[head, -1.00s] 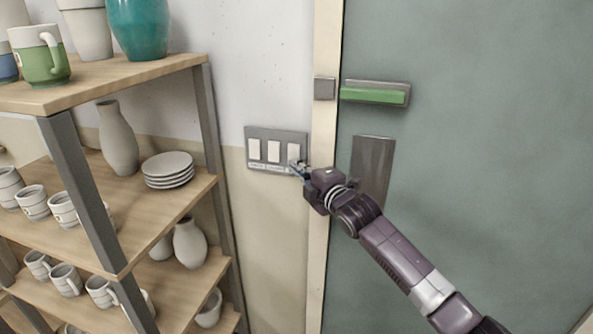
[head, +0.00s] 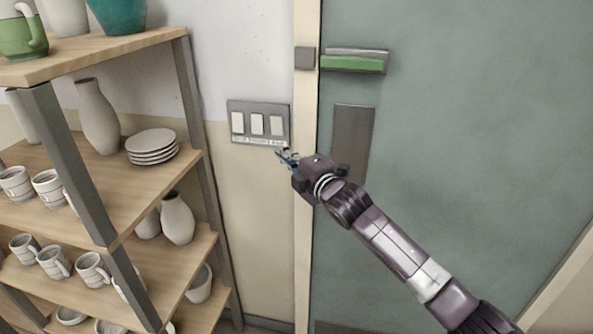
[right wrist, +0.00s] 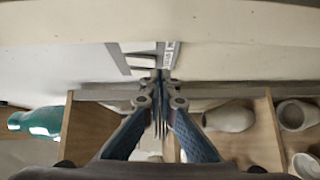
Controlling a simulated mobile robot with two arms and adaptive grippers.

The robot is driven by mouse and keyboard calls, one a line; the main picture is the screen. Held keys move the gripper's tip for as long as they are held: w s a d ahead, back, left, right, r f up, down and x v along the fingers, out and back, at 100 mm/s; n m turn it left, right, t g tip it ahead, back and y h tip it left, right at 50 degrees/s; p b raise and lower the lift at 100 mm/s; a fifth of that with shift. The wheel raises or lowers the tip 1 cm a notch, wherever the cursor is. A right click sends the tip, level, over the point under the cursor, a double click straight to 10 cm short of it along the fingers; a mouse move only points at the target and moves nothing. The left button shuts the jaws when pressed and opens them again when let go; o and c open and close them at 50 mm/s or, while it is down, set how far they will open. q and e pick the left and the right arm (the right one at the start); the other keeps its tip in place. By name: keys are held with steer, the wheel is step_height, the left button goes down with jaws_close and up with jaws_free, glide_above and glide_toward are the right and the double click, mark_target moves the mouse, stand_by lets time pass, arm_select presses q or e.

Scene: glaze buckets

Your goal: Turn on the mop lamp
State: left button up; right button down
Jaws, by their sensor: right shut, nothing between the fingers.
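A grey wall plate (head: 259,107) with three white rocker switches is on the wall left of the door frame. Its switches are the left (head: 238,122), the middle (head: 257,124) and the right (head: 276,125). A label strip runs below them, too small to read. My right gripper (head: 284,157) is shut and empty, just below the plate's lower right corner, apart from the switches. In the right wrist view the shut fingers (right wrist: 160,78) point at the wall, with part of the plate (right wrist: 140,60) beyond them. My left gripper is not in view. No lamp is visible.
A wooden shelf (head: 120,215) with grey posts stands at the left, holding vases, cups and stacked plates (head: 152,145). A green door (head: 460,130) with a green-barred handle (head: 352,63) is at the right. The wall below the plate is clear.

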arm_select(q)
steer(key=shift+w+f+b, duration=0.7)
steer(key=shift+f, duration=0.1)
arm_select(e)
steer(key=v, duration=0.7)
steer(key=shift+f, duration=0.3)
